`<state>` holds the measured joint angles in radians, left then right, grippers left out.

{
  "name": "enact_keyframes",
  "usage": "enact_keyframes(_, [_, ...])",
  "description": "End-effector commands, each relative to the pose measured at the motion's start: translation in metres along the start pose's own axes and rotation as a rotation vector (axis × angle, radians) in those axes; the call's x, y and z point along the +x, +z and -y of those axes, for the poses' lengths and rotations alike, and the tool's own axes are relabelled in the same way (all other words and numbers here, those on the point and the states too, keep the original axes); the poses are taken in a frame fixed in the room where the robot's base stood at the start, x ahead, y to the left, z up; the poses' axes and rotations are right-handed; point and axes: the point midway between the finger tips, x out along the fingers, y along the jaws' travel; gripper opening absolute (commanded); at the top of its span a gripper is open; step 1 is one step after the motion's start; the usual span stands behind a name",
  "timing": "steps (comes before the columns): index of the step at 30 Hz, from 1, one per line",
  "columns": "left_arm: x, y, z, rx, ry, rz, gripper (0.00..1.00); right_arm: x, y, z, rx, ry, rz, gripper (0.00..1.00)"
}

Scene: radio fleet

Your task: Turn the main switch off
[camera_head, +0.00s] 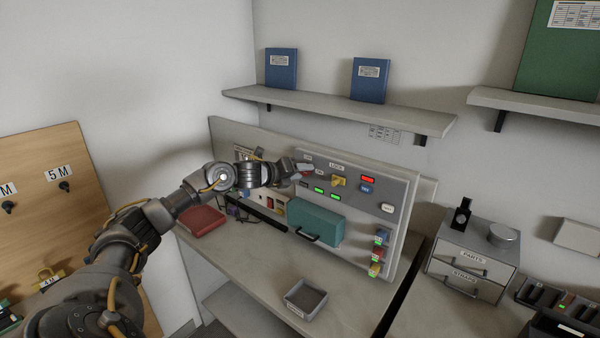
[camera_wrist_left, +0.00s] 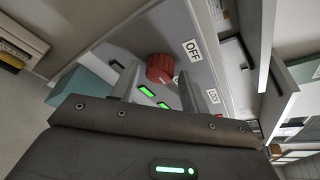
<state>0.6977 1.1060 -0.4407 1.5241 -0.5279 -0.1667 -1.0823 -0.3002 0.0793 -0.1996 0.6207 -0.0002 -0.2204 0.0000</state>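The main switch, a red round knob (camera_wrist_left: 160,68), shows in the left wrist view on the grey panel, beside a white OFF label (camera_wrist_left: 192,50). Another label below the knob is partly hidden by a finger. My left gripper (camera_wrist_left: 152,76) is open, with one finger on each side of the knob in this view. I cannot tell whether the fingers touch it. In the head view my left gripper (camera_head: 298,173) is at the upper left of the control panel (camera_head: 398,195), and it hides most of the knob there. My right gripper is not in view.
The panel carries lit green lamps (camera_head: 320,190), a yellow switch (camera_head: 339,181), a red lamp (camera_head: 368,179) and a teal box (camera_head: 316,222). A grey tray (camera_head: 305,298) stands on the bench. A shelf (camera_head: 335,108) with blue binders runs above. The bench front is mostly clear.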

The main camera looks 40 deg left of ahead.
Motion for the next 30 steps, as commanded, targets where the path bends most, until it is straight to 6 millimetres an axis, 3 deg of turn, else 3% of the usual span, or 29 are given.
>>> enact_keyframes(1, [0.000, 0.000, 0.000, 0.000, 0.000, 0.000, 0.39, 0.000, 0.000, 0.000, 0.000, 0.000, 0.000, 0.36])
enact_keyframes(8, [0.000, 0.000, 0.000, 0.000, 0.000, 0.000, 0.09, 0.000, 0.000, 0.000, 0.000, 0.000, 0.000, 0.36])
enact_keyframes(20, [0.001, -0.002, -0.003, -0.080, -0.026, -0.005, 0.08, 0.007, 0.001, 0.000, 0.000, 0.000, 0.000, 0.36])
enact_keyframes(30, [0.001, -0.003, -0.006, -0.341, -0.118, -0.020, 0.08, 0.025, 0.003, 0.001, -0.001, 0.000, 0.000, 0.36])
